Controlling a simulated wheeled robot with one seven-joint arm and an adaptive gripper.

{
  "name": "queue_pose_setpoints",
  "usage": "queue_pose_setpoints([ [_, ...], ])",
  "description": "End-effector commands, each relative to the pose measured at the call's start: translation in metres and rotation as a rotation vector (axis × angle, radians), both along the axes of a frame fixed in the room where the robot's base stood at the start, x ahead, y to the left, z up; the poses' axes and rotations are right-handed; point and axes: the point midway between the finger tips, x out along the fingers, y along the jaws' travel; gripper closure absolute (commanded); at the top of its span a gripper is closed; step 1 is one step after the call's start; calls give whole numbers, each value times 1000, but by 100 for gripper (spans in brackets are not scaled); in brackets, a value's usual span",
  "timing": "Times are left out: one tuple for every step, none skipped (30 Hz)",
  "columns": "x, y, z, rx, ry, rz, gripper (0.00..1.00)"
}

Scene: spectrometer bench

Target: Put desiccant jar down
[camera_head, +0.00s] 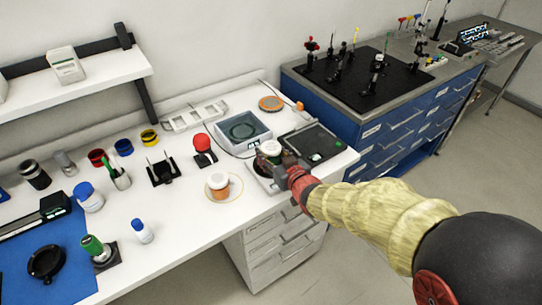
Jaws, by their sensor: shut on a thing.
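A jar with a pale lid and some green on its side, apparently the desiccant jar (270,148), is held at the right end of the white bench. My gripper (277,160) is shut on it, reaching in from the right. The gripper hides the jar's lower part, so I cannot tell whether its base touches anything. It appears over or beside a grey device (258,169) near the front edge.
Close by are a red-topped device (203,145), a clear-walled tray (241,129) and a dark flat panel (313,143). Bare white bench (180,220) lies at front left.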

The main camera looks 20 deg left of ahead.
Motion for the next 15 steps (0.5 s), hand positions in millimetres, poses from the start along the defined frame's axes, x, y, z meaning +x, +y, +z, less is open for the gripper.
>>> queue_pose_setpoints([
  [1, 0, 1, 3, -3, 0, 84],
  [1, 0, 2, 3, -3, 0, 84],
  [1, 0, 2, 3, -3, 0, 84],
  [1, 0, 2, 3, -3, 0, 84],
  [1, 0, 2, 3, -3, 0, 84],
  [1, 0, 2, 3, -3, 0, 84],
  [0, 0, 2, 3, -3, 0, 84],
  [0, 0, 1, 2, -2, 0, 84],
  [0, 0, -1, 2, -2, 0, 84],
  [0, 0, -2, 2, -2, 0, 84],
  [0, 0, -3, 2, -2, 0, 84],
  [0, 0, -2, 1, -2, 0, 53],
  [0, 0, -2, 1, -2, 0, 52],
  [0, 0, -2, 1, -2, 0, 50],
  [0, 0, -2, 1, -2, 0, 48],
])
